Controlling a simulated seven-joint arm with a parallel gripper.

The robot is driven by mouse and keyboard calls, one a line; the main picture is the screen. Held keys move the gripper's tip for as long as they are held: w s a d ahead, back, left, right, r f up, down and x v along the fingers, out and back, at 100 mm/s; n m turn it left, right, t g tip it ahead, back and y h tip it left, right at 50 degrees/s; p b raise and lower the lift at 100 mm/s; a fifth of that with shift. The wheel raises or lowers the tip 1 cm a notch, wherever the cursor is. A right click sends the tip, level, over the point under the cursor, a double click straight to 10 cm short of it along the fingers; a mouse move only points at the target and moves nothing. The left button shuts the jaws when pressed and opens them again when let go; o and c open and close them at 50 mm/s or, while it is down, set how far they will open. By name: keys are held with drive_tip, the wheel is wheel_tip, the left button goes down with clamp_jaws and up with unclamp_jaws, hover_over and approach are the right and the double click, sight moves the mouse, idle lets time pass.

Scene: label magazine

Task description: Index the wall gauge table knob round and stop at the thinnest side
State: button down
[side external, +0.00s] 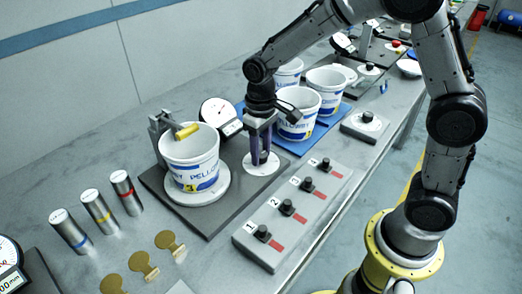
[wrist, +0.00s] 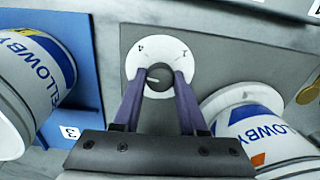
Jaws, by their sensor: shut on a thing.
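The white dial plate (side external: 268,166) of the index knob lies on the dark base plate (side external: 203,222). In the wrist view the dark round knob (wrist: 158,78) sits at the middle of this plate, with a pale pointer line and small marks around it. My gripper (side external: 260,160) points down with its purple fingers shut on the knob, one on each side. A white Pellowby tub (side external: 188,153) stands upright on the round white table (side external: 193,197) beside the knob. The wall gauge (side external: 217,112) has a round dial behind the tub; its reading is too small to tell.
A grey box (side external: 290,215) with several numbered black knobs stands in front. Several more tubs (side external: 326,88) stand on a blue mat (side external: 303,146) behind my gripper.

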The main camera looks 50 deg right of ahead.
sight(261, 153)
drive_tip(key=m, duration=0.7)
drive_tip(key=shift+r, duration=0.1)
idle(0.5)
drive_tip(key=shift+c, duration=2.2)
unclamp_jaws()
wheel_tip(261, 153, up, 14)
